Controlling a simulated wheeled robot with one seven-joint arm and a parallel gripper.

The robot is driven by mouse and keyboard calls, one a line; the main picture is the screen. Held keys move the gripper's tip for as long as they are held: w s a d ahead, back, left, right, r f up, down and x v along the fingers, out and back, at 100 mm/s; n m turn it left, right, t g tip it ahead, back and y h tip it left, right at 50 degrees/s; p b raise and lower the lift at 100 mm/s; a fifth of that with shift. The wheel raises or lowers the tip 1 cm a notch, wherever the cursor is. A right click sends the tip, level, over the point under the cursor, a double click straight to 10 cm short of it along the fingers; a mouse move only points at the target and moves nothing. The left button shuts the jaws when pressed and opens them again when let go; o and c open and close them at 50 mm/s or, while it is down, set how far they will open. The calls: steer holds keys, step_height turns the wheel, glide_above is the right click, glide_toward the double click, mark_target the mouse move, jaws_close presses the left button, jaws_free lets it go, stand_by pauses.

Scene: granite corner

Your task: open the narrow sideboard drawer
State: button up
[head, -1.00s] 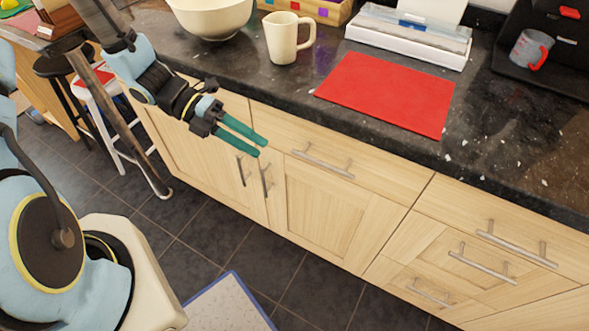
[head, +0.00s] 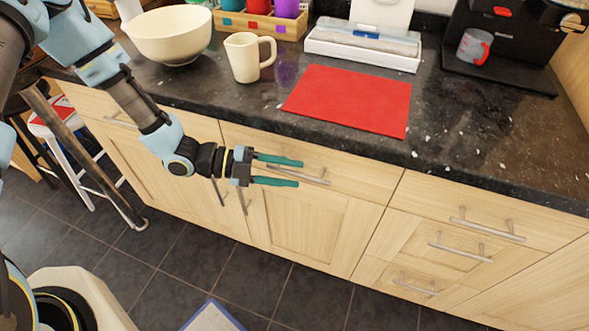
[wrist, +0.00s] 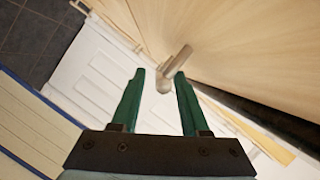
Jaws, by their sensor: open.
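My gripper (head: 300,172) is open in front of a light wood drawer (head: 358,172) below the red mat. The drawer looks shut flush with the cabinet face. Its metal bar handle (head: 318,180) lies by my fingertips in the head view, with the fingers partly covering it. In the wrist view my gripper (wrist: 160,78) shows two green fingers apart. The end of the handle (wrist: 176,63) shows between and just past the fingertips. I cannot tell whether a finger touches it.
A dark stone worktop (head: 450,130) overhangs the drawers and holds a red mat (head: 350,100), a cream jug (head: 245,58) and a bowl (head: 172,35). More drawers with bar handles (head: 487,230) are at right. Cupboard doors (head: 305,220) are below. The tiled floor (head: 270,262) in front is partly clear.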

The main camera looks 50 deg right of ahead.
steer(key=shift+x, duration=0.85)
steer(key=shift+c, duration=0.3)
jaws_close()
stand_by(0.5)
